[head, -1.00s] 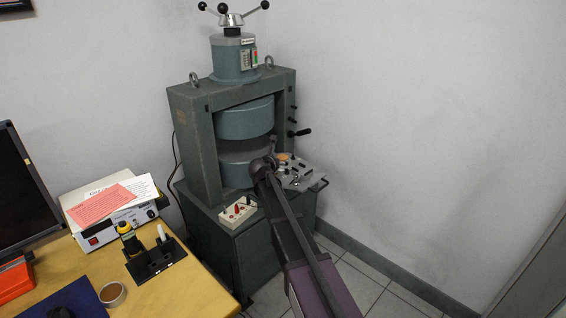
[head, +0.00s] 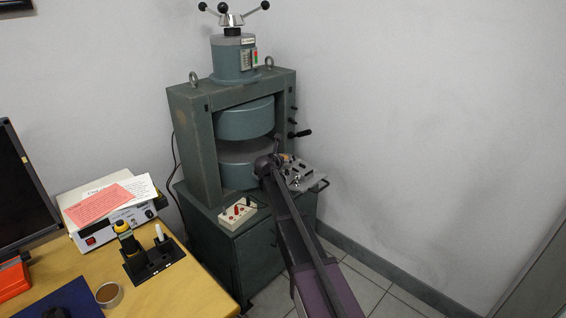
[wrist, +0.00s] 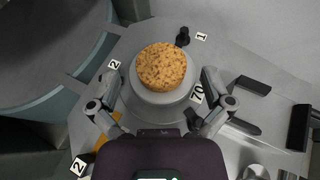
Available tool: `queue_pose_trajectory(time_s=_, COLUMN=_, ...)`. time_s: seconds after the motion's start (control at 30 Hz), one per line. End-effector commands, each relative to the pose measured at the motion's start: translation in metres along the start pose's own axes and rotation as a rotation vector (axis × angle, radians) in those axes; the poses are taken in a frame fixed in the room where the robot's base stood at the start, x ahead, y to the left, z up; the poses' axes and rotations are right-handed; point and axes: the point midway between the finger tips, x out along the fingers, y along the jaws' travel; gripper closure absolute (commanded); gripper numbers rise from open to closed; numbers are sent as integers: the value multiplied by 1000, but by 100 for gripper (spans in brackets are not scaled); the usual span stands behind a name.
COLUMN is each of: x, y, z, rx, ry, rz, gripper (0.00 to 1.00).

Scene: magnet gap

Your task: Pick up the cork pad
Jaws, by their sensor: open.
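The cork pad (wrist: 162,67) is a round, speckled tan disc in the wrist view. It lies on a pale grey round base (wrist: 160,97) on the grey plate. My gripper (wrist: 161,85) is open, with one finger left and one right of the round base, both nearer the camera and a little below the pad in the picture. Nothing is between the fingers in their grip. In the head view my gripper (head: 270,163) is over the shelf by the magnet, and my arm hides the cork pad there.
The magnet (head: 244,122) with its two round poles stands close left of my gripper. The side shelf (head: 304,180) carries small dark fittings and number labels. A red-switched white box (head: 237,213) sits on the cabinet. A desk (head: 172,296) is at left.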

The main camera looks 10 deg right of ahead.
Motion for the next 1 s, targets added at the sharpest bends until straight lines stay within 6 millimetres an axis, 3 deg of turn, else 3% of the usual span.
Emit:
queue_pose_trajectory(time_s=0.63, x=6, y=0, z=0, rx=0, ry=0, rz=0, gripper=0)
queue_pose_trajectory(time_s=0.67, x=6, y=0, z=0, rx=0, ry=0, rz=0, gripper=3)
queue_pose_trajectory(time_s=0.83, x=6, y=0, z=0, rx=0, ry=0, rz=0, gripper=53)
queue_pose_trajectory(time_s=0.87, x=6, y=0, z=0, rx=0, ry=0, rz=0, gripper=57)
queue_pose_trajectory(time_s=1.0, x=6, y=0, z=0, rx=0, ry=0, rz=0, gripper=58)
